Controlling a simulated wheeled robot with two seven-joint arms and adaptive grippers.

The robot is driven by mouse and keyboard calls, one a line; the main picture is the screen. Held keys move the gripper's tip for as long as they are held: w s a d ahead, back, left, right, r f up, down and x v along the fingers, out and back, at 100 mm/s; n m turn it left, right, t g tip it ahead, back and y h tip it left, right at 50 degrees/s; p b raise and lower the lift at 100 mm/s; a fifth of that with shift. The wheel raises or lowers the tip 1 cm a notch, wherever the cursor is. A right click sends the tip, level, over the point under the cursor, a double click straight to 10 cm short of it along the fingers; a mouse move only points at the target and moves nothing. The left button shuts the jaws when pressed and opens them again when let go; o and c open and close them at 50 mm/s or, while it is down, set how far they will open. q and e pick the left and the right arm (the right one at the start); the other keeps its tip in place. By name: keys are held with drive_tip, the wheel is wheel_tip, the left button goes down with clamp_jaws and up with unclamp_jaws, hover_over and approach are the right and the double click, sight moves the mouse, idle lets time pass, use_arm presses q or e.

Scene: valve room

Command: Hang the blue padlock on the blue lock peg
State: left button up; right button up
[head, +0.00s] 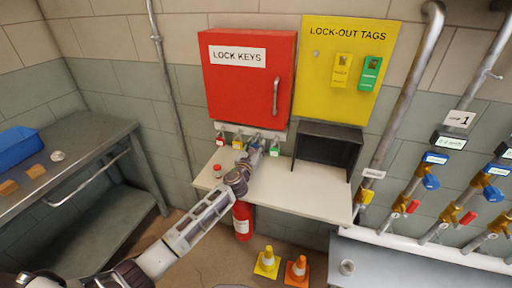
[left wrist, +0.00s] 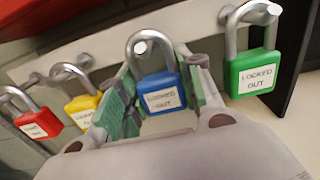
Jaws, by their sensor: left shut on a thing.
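The blue padlock (left wrist: 165,92) has a "LOCKED OUT" label and a grey shackle pointing up. My left gripper (left wrist: 152,100) is shut on its body, with green finger pads on both sides. The round end of a grey peg (left wrist: 140,47) shows inside the shackle loop, so the shackle appears to be around it. How deep the peg reaches through is hard to tell. In the head view my left gripper (head: 246,165) is at the peg rail under the red cabinet, and the padlock is mostly hidden there. My right gripper is out of view.
The red padlock (left wrist: 38,124), yellow padlock (left wrist: 82,110) and green padlock (left wrist: 252,74) hang close beside on the same rail. A white shelf (head: 300,190) lies below, with a dark open box (head: 328,148) to the right. The red lock-keys cabinet (head: 245,85) is above.

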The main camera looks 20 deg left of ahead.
use_arm(q)
drive_tip(key=o, duration=1.2)
drive_tip(key=shift+c, duration=0.2)
drive_tip(key=shift+s, duration=0.25)
drive_tip(key=shift+s+a, duration=0.1)
drive_tip(key=shift+s, duration=0.7)
drive_tip(key=s, duration=1)
drive_tip(key=shift+a, duration=0.15)
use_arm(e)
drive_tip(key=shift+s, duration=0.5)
